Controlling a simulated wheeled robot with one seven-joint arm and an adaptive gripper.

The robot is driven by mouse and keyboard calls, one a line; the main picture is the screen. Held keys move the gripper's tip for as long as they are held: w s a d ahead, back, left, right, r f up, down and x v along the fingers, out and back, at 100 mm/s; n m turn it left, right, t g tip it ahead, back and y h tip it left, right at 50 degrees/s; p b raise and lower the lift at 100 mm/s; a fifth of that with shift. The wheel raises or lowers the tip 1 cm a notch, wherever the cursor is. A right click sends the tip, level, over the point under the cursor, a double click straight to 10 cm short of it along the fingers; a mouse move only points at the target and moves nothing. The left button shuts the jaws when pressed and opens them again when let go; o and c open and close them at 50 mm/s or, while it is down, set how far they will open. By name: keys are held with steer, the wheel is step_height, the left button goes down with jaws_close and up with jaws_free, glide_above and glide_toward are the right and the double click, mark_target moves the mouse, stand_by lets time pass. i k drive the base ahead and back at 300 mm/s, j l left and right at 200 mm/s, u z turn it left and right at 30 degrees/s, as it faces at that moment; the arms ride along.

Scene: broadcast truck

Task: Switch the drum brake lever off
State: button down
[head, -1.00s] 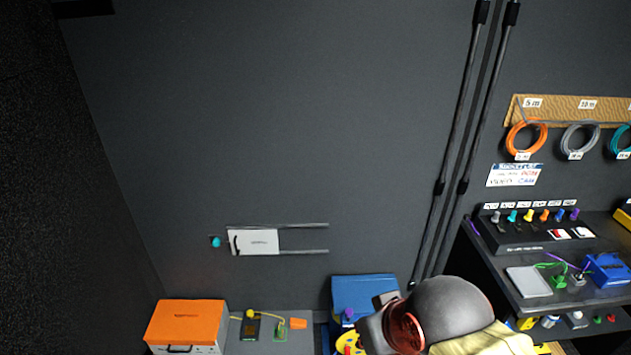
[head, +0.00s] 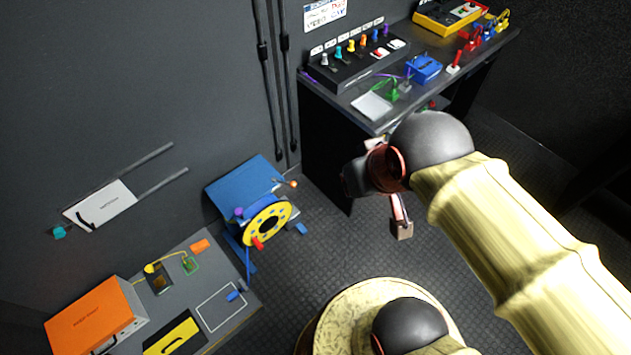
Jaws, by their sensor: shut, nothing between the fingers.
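The cable drum (head: 266,222) has a yellow face and stands on a blue frame on the floor by the wall, left of centre in the head view. A red lever or handle (head: 257,243) sits at its lower face, a purple knob (head: 238,212) at its upper left, and an orange-tipped handle (head: 291,183) at its upper right. I cannot tell for sure which is the brake lever. My gripper (head: 355,180) is right of the drum and apart from it, mostly hidden behind my wrist. It is shut and empty; its fingertips are hard to make out.
A dark desk (head: 335,100) with switches and connectors stands at upper right. Floor (head: 315,235) between the drum and my arm is clear.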

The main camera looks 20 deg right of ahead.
mark_target(274, 179)
steer(key=i+l, duration=0.15)
steer(key=i, duration=0.45)
steer(key=i+l+u, duration=0.1)
steer(key=i, duration=0.45)
